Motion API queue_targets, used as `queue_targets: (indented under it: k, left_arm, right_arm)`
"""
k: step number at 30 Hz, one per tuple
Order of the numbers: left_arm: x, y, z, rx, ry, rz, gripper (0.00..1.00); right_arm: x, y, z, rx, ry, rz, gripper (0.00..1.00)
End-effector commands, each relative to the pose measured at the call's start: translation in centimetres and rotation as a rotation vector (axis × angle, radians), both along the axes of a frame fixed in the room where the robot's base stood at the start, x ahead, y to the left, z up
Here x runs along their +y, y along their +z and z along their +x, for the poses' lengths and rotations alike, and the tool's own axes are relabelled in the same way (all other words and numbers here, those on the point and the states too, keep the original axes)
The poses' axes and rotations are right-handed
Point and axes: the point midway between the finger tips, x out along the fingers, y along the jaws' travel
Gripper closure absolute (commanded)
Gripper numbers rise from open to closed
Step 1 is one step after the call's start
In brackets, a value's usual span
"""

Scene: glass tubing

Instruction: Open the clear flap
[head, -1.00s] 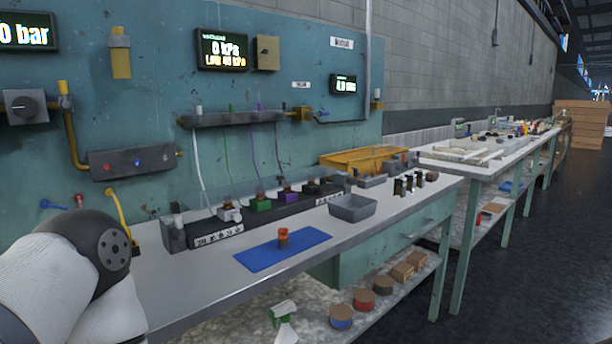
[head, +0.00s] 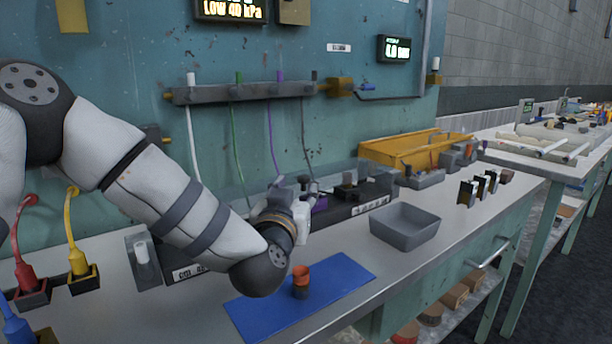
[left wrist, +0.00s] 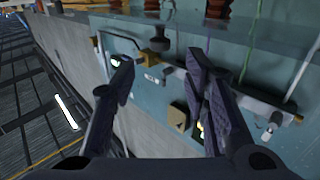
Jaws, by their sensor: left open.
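A long dark rack (head: 345,208) with coloured blocks stands on the bench against the teal wall panel. The clear flap over it is faint, and my left arm covers much of that stretch, so its exact position cannot be told. My left gripper (head: 292,186) is at the rack, near the purple block (head: 320,203). In the left wrist view my left gripper (left wrist: 158,68) has its fingers apart with nothing seen between them. Whether it touches the flap cannot be told. My right gripper is out of view.
A blue mat (head: 335,290) with an orange-and-brown jar (head: 301,282) lies in front of the rack. A grey bin (head: 405,229) and a yellow tray (head: 410,150) stand to the right. Thin tubes hang from a wall manifold (head: 240,93). Plugs on cords (head: 78,262) stand at left.

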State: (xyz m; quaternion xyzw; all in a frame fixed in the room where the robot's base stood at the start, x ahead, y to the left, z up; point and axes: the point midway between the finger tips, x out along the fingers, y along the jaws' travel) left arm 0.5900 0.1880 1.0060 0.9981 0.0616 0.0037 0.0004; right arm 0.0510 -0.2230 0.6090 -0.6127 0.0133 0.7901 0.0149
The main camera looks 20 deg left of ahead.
Motion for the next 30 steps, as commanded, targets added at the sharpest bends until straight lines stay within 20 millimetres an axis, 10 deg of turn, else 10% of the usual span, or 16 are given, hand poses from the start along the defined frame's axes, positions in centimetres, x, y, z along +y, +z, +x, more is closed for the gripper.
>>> queue_targets:
  k: [9, 20, 26, 30]
  left_arm:
    - [0.9, -0.8, 7.2, 0.009, 0.002, 0.0, 0.59]
    - [1.1, -0.3, 8.4, 0.005, 0.0, 0.0, 0.59]
    - [1.1, -0.3, 8.4, 0.005, 0.0, 0.0, 0.97]
    - [1.1, -0.3, 8.4, 0.005, 0.0, 0.0, 1.0]
  right_arm:
    - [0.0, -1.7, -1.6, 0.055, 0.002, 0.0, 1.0]
    - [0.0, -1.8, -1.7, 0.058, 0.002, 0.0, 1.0]
    - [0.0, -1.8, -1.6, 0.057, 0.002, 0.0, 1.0]
    - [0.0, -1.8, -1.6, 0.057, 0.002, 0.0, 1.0]
